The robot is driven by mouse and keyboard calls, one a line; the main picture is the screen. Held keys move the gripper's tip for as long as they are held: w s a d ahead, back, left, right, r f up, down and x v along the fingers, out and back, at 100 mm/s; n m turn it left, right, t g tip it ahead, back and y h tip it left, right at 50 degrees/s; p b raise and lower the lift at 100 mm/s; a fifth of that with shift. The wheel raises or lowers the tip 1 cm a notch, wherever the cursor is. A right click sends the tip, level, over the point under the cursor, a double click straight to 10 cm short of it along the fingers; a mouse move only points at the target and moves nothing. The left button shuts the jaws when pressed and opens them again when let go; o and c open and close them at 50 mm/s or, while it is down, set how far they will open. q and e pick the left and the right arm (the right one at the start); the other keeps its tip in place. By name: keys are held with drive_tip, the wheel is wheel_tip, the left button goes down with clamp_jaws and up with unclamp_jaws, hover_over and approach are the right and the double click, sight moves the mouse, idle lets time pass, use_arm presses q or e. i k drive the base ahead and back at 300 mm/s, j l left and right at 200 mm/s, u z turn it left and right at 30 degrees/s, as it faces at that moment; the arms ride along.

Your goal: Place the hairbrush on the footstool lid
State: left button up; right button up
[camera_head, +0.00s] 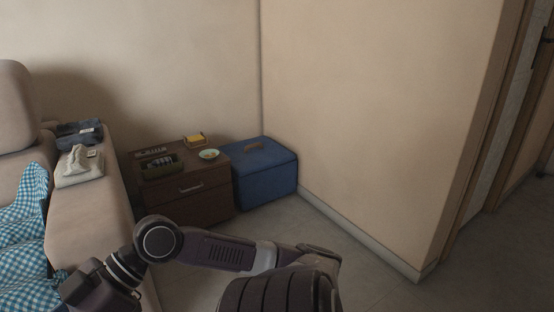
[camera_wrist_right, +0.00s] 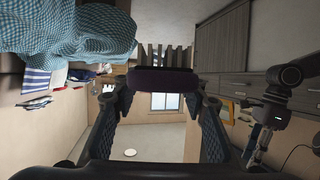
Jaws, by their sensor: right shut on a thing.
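The footstool (camera_head: 265,181) is a blue box with a closed lid, in the corner against the walls in the head view. My right gripper (camera_wrist_right: 165,85) is shut on a dark purple thing with pale, bristle-like teeth, which I take to be the hairbrush (camera_wrist_right: 165,82). It is held up between the fingers in the right wrist view, away from any surface. My right gripper does not show clearly in the head view. A part of another arm of mine shows at the right of the wrist view; its fingers cannot be made out.
A brown drawer cabinet (camera_head: 190,203) stands left of the footstool, with a green bowl (camera_head: 208,154), a dark tray and a yellow item on top. A sofa (camera_head: 90,205) with checked cloth (camera_head: 30,225) and folded clothes is at left. Floor (camera_head: 330,245) before the footstool is clear.

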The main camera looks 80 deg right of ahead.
sight(269, 152)
drive_tip(key=z, duration=0.4)
drive_tip(key=l+z, duration=0.1)
drive_tip(key=z, duration=0.3)
drive_tip(key=i+z, duration=0.1)
drive_tip(key=z, duration=0.35)
drive_tip(key=l+z, duration=0.1)
drive_tip(key=z, duration=0.3)
drive_tip(key=i+l, duration=0.35)
drive_tip(key=i, duration=0.15)
drive_tip(key=i+l, duration=0.3)
drive_tip(key=i, duration=0.2)
drive_tip(key=i+l+z, duration=0.1)
drive_tip(key=i+l, duration=0.25)
drive_tip(key=i, duration=0.2)
drive_tip(key=i+l, duration=0.3)
drive_tip(key=i, duration=0.2)
drive_tip(key=i+l+z, duration=0.1)
drive_tip(key=i+l, duration=0.2)
drive_tip(key=i, duration=0.25)
